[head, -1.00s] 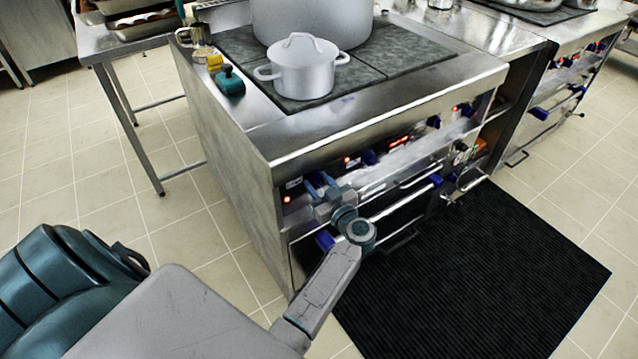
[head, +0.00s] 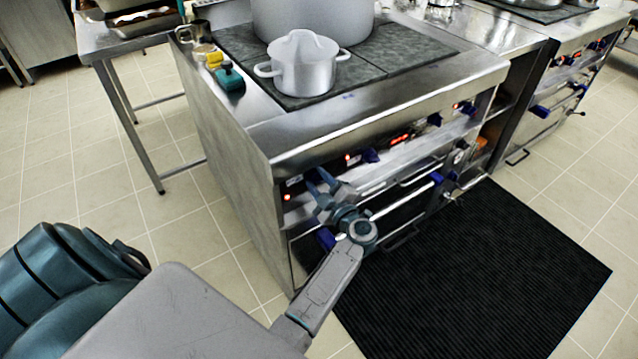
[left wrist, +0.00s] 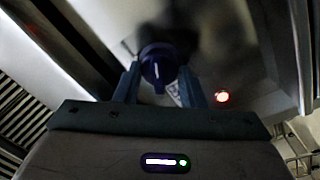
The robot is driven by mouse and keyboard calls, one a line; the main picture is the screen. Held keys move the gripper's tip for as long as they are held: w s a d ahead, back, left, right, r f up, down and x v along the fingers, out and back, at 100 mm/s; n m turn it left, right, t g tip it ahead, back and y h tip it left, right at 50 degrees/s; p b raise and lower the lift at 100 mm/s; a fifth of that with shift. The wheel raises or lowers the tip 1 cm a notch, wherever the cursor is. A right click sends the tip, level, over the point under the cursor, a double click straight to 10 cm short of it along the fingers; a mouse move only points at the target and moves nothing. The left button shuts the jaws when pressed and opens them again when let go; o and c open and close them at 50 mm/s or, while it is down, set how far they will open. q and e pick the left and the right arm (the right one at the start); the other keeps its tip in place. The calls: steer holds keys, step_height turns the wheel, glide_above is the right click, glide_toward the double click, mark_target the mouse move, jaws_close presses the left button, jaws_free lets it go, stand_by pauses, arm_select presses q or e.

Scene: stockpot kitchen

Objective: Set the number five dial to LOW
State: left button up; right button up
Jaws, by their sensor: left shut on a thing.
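My left gripper (head: 324,178) reaches the front panel of the near stove at its left end. In the left wrist view its two fingers (left wrist: 159,80) stand on either side of a dark blue dial (left wrist: 157,64) and are shut on it. The dial has a pale pointer line that runs nearly upright in that view. A small label (left wrist: 174,94) is partly hidden behind the right finger, and I cannot read it. A red lamp (left wrist: 222,96) glows to the right of the dial. In the head view the fingers hide the dial. My right gripper is not in view.
More blue dials (head: 370,155) line the panel to the right. An oven handle bar (head: 405,200) lies below. A black mat (head: 480,270) covers the floor in front.

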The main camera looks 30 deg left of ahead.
arm_select(q)
steer(key=shift+n, duration=0.7)
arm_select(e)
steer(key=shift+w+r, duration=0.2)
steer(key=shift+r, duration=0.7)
arm_select(q)
steer(key=o, duration=1)
